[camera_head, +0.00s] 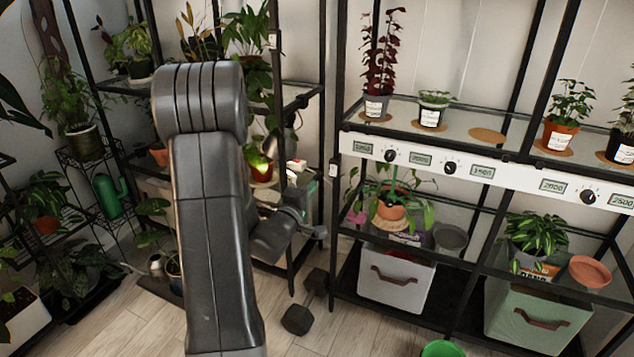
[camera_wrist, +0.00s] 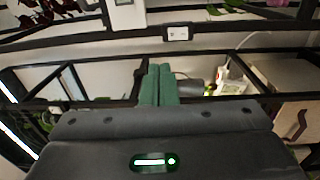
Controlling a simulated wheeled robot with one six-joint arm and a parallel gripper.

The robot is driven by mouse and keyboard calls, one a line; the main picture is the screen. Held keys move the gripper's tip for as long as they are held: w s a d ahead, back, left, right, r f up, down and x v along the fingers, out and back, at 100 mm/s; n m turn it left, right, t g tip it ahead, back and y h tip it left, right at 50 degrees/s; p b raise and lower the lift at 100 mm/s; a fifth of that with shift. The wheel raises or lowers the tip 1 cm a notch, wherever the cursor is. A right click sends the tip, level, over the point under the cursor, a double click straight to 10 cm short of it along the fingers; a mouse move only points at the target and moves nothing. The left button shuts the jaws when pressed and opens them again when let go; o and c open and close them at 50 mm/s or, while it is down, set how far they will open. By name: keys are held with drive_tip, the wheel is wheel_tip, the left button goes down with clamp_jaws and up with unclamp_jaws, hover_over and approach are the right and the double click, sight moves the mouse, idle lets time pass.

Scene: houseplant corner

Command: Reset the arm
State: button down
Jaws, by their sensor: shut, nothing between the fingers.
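My gripper (camera_wrist: 159,70) shows in the wrist view with its two green fingers pressed together and nothing between them. It points toward a black metal shelf frame with a small white label box (camera_wrist: 178,33) on its bar. I cannot tell how far the fingertips are from that frame. In the head view my grey arm rises through the left middle of the picture and hides part of the shelving behind it.
A black rack on the right holds potted plants above a white control panel (camera_head: 468,169). A white bin (camera_head: 396,280) and a green bin (camera_head: 535,318) stand below. A dark dumbbell (camera_head: 305,302) lies on the wooden floor. A plant stand (camera_head: 95,190) is at left.

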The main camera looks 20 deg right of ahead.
drive_tip(key=shift+s+a, duration=0.45)
drive_tip(key=shift+a, duration=0.1)
